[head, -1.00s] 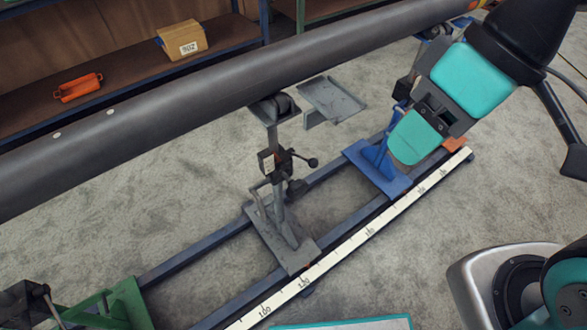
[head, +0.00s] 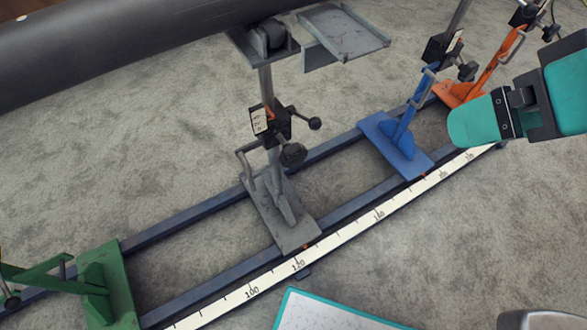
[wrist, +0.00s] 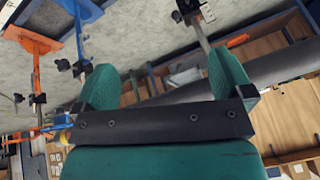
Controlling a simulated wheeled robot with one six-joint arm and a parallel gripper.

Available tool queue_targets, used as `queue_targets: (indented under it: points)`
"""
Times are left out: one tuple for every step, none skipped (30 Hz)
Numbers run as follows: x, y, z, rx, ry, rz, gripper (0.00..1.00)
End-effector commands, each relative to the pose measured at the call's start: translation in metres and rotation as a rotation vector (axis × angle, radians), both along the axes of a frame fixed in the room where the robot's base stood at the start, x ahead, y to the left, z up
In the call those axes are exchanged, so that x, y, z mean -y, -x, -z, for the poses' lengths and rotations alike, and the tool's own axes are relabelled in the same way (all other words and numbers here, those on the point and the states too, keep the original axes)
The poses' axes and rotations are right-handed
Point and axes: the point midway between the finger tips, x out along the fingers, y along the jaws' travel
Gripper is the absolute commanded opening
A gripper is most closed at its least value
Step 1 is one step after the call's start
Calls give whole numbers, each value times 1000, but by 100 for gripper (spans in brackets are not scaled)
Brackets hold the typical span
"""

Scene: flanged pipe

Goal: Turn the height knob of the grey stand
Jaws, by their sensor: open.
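The grey stand (head: 285,214) stands upright on the rail in the middle of the head view. Its post carries a dark clamp block with a round black knob (head: 292,155) below it and a lever with a black ball end (head: 314,123). I cannot tell which of these sets the height. My gripper (head: 460,125) is at the right, well apart from the grey stand, pointing left above the blue stand's side of the rail. In the wrist view my gripper (wrist: 165,78) has its two teal fingers spread with nothing between them. A grey post (wrist: 200,35) shows beyond them.
A large dark pipe (head: 110,48) lies across the top, above the grey stand's head. A grey bracket plate (head: 345,32) is beside it. The blue stand (head: 397,145), orange stand (head: 462,92) and green stand (head: 105,285) share the rail, which bears a scale (head: 340,237).

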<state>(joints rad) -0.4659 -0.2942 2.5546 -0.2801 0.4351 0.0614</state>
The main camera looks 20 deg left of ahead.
Motion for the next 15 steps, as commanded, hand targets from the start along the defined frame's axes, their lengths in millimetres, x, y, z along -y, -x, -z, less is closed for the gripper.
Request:
queue_targets:
  points:
    - [-6,-4,43,35,-12,3,98]
    - [-9,-7,54,58,-20,7,98]
    - [-14,-11,69,89,-32,13,98]
    - [-17,-14,80,114,-41,17,98]
    - [-20,-16,90,137,-51,21,98]
    - [-25,-20,104,168,-65,26,98]
    - [-28,-22,115,193,-74,28,98]
    - [-31,-24,125,216,-85,30,98]
    - [-36,-27,138,248,-100,33,98]
    - [-39,-29,148,272,-112,35,98]
    - [-42,-31,157,296,-124,36,98]
    - [-47,-33,170,328,-140,37,98]
    - [-51,-35,179,353,-153,36,98]
    - [-54,-36,188,377,-167,37,98]
    - [-59,-38,200,408,-185,36,98]
